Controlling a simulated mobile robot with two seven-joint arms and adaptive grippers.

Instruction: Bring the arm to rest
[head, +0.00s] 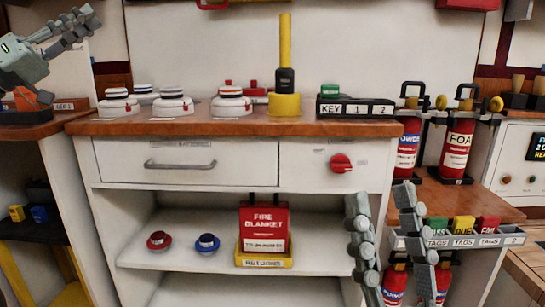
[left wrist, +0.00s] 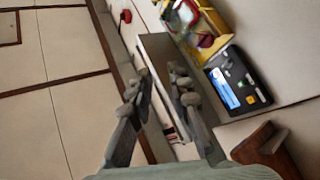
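My left gripper (head: 84,20) is raised at the upper left of the head view, above the left end of the wooden counter. In the left wrist view its two fingers (left wrist: 160,80) are spread apart with nothing held between them. My right gripper (head: 378,192) points up at the lower right of the head view, in front of the cabinet's right edge. Its two fingers stand apart and the gap between them is empty. The right gripper's base is below the picture.
The wooden counter (head: 240,127) holds white round detectors (head: 173,105), a yellow-handled tool (head: 285,80) and a KEY tray (head: 355,108). A red fire blanket box (head: 264,222) stands on the shelf below. Extinguishers (head: 458,145) and a tag tray (head: 460,242) are at right, near the right gripper.

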